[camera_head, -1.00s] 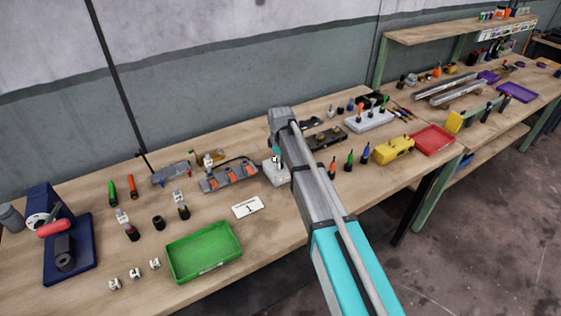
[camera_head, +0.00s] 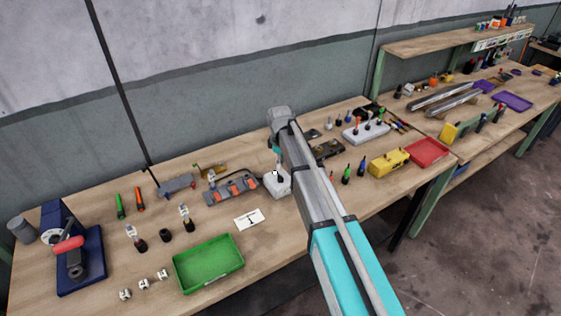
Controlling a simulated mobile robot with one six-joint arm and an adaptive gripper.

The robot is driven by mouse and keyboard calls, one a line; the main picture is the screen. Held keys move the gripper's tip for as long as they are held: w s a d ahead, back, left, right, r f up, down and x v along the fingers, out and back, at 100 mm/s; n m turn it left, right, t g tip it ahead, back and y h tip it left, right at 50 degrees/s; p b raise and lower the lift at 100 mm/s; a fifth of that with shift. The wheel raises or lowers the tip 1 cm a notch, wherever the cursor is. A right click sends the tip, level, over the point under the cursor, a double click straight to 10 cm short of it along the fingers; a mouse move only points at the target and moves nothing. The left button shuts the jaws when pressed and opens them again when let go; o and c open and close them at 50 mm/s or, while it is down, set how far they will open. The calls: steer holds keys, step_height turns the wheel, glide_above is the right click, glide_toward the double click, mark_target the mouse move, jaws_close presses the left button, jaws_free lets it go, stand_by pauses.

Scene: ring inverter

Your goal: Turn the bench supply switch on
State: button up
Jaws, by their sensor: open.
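A small pale grey box (camera_head: 278,186) sits mid-bench, partly covered by my arm, with a small dark part on top. It may be the bench supply, but I cannot make out a switch or its position. My gripper (camera_head: 276,168) points down just above this box, open and small in view. Whether it touches the box cannot be told. My arm hides the area right of the box.
A grey fixture with orange parts (camera_head: 233,189) stands close left of the box, and a white card marked 1 (camera_head: 249,219) lies in front. A green tray (camera_head: 208,264) is front left. A yellow box (camera_head: 389,163) and red tray (camera_head: 427,153) are right.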

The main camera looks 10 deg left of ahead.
mark_target(280, 175)
steer(key=shift+r+p, duration=3.05)
steer(key=shift+r, duration=0.3)
steer(key=s+d+f+m+b, duration=0.5)
steer(key=s+d+f+b, duration=0.2)
steer(key=d, duration=0.5)
steer(key=s+d+f+m+b, duration=0.6)
steer(key=s+d+f+b, duration=0.1)
steer(key=s+d, duration=0.4)
steer(key=shift+d+m, duration=0.3)
steer(key=shift+d, duration=0.55)
steer(key=shift+r, duration=0.1)
steer(key=s+d+m, duration=0.3)
steer(key=s+m, duration=0.1)
steer(key=s, duration=0.1)
steer(key=shift+d+m, duration=0.3)
steer(key=shift+d, duration=0.1)
